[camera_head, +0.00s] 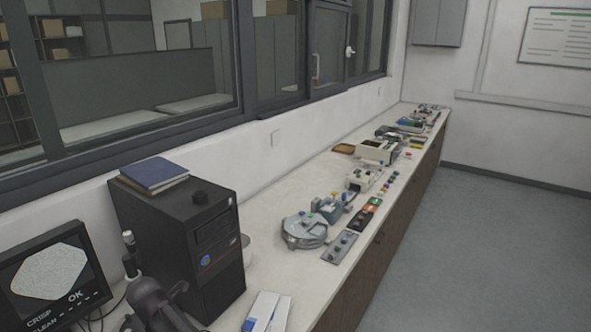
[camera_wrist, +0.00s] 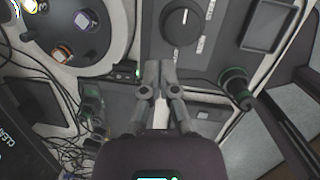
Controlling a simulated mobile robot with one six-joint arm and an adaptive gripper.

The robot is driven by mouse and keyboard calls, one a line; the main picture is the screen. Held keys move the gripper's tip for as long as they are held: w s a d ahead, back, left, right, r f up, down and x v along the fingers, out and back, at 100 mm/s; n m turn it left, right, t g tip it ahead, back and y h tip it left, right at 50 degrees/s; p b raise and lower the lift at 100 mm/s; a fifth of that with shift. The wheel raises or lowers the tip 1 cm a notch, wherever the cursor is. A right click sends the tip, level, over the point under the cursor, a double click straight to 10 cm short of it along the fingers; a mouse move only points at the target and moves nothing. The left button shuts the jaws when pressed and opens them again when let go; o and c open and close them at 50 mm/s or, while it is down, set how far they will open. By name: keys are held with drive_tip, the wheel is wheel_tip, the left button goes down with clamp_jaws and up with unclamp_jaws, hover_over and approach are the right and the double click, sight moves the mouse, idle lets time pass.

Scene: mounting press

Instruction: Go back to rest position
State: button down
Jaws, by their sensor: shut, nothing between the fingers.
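My gripper (camera_wrist: 158,75) shows in the wrist view, its two grey fingers together with nothing between them. It is over a grey panel with a black dial knob (camera_wrist: 182,22) and a dark rectangular window (camera_wrist: 268,25). I cannot tell from this view how far above the panel the fingertips are. In the head view I cannot clearly make out the gripper.
A round carousel (camera_wrist: 62,72) with coloured samples lies at upper left, with cables (camera_wrist: 75,125) below. A green-ringed knob (camera_wrist: 236,84) is to the right. The long counter (camera_head: 290,190) carries a black tower (camera_head: 185,235), a monitor (camera_head: 50,275) and several devices; the floor (camera_head: 480,240) is clear.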

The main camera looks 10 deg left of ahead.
drive_tip(key=w+d+m, duration=0.3)
drive_tip(key=d+m, duration=0.2)
drive_tip(key=d, duration=0.5)
drive_tip(key=w+d+m+g, duration=0.1)
drive_tip(key=w+d+m, duration=0.35)
drive_tip(key=d, duration=0.45)
drive_tip(key=w+d+m, duration=0.2)
drive_tip(key=d+m, duration=0.4)
drive_tip(key=d, duration=0.4)
drive_tip(key=s+d+m, duration=0.2)
drive_tip(key=d+m, duration=0.6)
drive_tip(key=d, duration=0.5)
drive_tip(key=s+d+m+g, duration=0.1)
drive_tip(key=s+d+m, duration=0.1)
drive_tip(key=d+m, duration=0.7)
drive_tip(key=d, duration=0.5)
drive_tip(key=shift+s+d+f, duration=0.2)
drive_tip(key=shift+s, duration=0.2)
